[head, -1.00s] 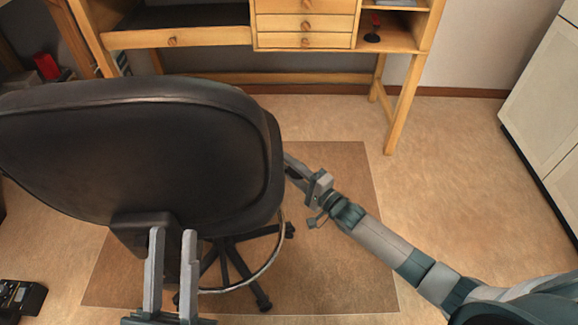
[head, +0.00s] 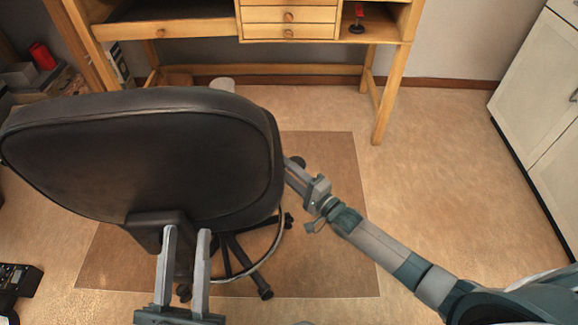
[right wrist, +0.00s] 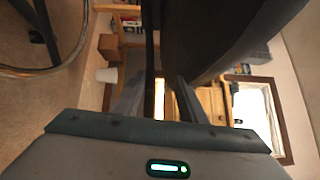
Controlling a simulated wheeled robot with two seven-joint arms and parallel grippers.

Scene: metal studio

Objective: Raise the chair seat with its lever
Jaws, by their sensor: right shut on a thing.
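The black chair's backrest (head: 140,150) fills the left of the head view and hides the seat. Its dark legs and ring footrest show below. My left gripper (head: 187,235) is open, its fingers upright and apart in front of the backrest's bracket; nothing shows held between them. My right gripper (head: 292,172) reaches in at the chair's right side, its tips partly hidden by the backrest. In the right wrist view, my right gripper's fingers (right wrist: 160,88) are closed in on a thin dark bar (right wrist: 150,45), which looks like the lever, beside the dark underside of the chair.
A wooden desk (head: 270,68) with drawers stands behind the chair. White cabinets (head: 535,100) stand at the right. A brown mat (head: 325,215) lies under the chair. A black device (head: 15,285) lies at the lower left. Floor between mat and cabinets is clear.

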